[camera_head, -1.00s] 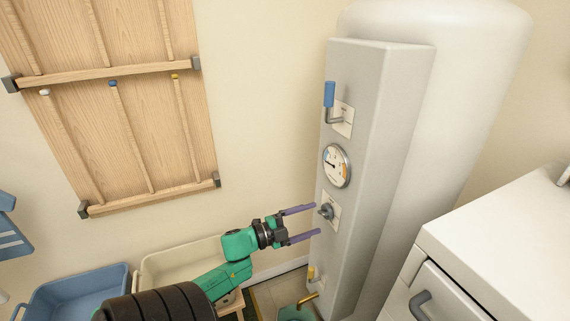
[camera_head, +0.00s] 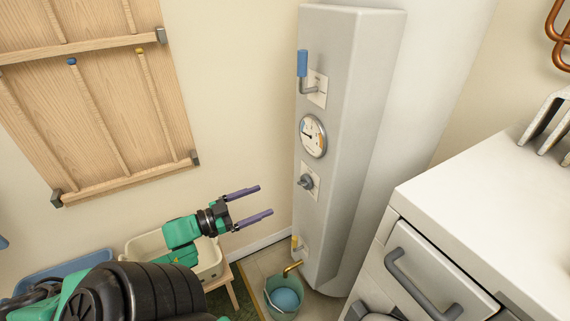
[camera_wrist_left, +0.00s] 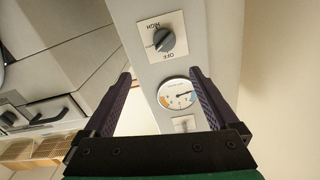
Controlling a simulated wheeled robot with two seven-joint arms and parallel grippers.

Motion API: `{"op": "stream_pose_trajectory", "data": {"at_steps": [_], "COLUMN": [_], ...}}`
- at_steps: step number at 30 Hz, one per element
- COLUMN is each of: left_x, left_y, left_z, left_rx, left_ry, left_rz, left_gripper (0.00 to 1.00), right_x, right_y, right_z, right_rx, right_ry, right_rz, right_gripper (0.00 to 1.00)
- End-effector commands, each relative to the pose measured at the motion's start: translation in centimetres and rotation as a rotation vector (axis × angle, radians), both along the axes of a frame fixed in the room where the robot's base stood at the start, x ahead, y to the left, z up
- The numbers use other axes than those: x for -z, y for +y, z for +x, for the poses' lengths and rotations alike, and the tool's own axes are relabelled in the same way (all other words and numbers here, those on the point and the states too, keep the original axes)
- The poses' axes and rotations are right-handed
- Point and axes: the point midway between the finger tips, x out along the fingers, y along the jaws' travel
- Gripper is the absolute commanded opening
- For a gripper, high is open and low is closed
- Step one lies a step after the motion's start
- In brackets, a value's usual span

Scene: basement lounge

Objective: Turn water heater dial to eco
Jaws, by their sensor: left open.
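The water heater dial (camera_head: 306,182) is a grey knob on a white plate, below the gauge on the heater's grey front panel (camera_head: 345,130). It also shows in the left wrist view (camera_wrist_left: 165,40), where the plate reads HIGH and OFF; I cannot read an eco mark or tell the exact setting. My left gripper (camera_head: 265,199) is open and empty, to the left of the dial and apart from it. In the left wrist view its two purple fingers (camera_wrist_left: 160,74) stand apart with the panel between them. My right gripper is not in view.
A round gauge (camera_head: 313,136) and a blue-handled lever (camera_head: 302,64) sit above the dial. A bucket (camera_head: 284,297) stands under a brass spout. A white cabinet (camera_head: 480,200) is at right, a cream bin (camera_head: 208,262) at lower left, a wooden rack (camera_head: 95,100) on the wall.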

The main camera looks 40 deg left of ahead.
Motion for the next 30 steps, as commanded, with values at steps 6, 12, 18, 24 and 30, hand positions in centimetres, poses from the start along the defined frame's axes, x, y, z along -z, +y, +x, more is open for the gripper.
{"op": "stream_pose_trajectory", "data": {"at_steps": [6,12,18,24,30], "left_x": [1.0,1.1,1.1,1.2,1.1], "left_y": [0.6,0.0,-1.5,-2.8,-3.4], "left_z": [0.0,2.4,7.6,12.0,13.8], "left_rx": [-0.006,-0.007,-0.005,-0.009,-0.01], "left_ry": [0.23,0.236,0.232,0.234,0.238], "left_rz": [-0.666,-0.704,-0.7,-0.699,-0.698], "left_gripper": [0.93,0.93,0.93,0.93,0.93], "right_x": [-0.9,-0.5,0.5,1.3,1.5], "right_y": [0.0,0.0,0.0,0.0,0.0], "right_z": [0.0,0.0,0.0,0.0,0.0], "right_rx": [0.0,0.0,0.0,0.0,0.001], "right_ry": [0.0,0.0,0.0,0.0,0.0], "right_rz": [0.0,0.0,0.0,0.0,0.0], "right_gripper": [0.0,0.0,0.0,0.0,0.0]}}
